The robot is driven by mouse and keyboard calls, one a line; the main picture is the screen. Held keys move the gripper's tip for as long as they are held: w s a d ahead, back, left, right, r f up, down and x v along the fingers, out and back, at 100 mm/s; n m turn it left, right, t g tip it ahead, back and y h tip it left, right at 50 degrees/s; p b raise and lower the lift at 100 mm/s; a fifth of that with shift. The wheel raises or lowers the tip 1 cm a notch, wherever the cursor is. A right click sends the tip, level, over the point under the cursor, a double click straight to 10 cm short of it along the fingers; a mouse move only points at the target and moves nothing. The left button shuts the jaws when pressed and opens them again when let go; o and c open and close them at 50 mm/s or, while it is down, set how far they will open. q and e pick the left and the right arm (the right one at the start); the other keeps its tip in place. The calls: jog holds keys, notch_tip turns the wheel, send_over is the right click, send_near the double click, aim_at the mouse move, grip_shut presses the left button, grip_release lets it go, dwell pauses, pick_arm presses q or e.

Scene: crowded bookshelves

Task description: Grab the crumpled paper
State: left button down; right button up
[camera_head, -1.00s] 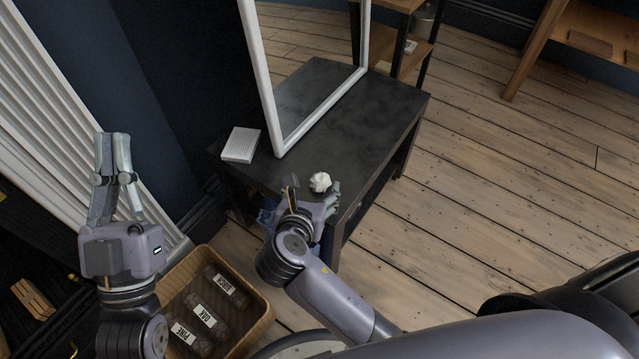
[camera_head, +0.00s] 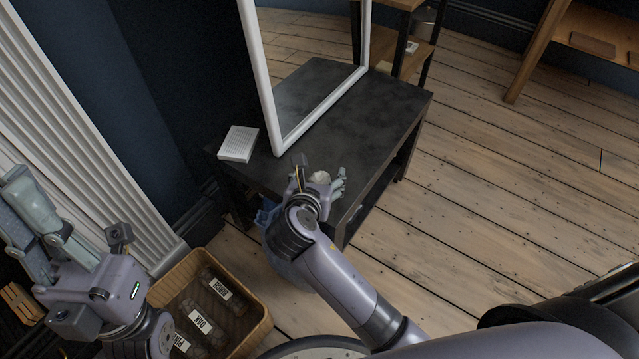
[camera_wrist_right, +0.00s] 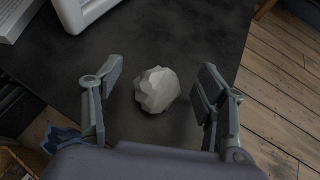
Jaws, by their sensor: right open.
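The crumpled paper (camera_head: 321,177) is a small white ball on the dark table (camera_head: 392,115), near its front edge. In the head view my right gripper partly hides it. In the right wrist view the whole paper (camera_wrist_right: 157,89) shows between the fingers, with a gap on both sides. My right gripper (camera_head: 319,176) is open around it; it also shows in the right wrist view (camera_wrist_right: 155,90). My left gripper (camera_head: 25,220) is at the far left, away from the table, with its two fingers close together; the gap between the tips is hard to judge.
A white-framed mirror (camera_head: 284,145) stands on the table behind the paper. A white box-like object (camera_head: 239,144) lies at the table's left end. A wicker basket (camera_head: 262,322) with labelled logs is on the floor below. A white radiator (camera_head: 75,130) is at left.

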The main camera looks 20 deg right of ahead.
jog(key=shift+w+d+f, duration=0.15)
jog(key=shift+w+f, duration=0.15)
jog(key=c, duration=0.8)
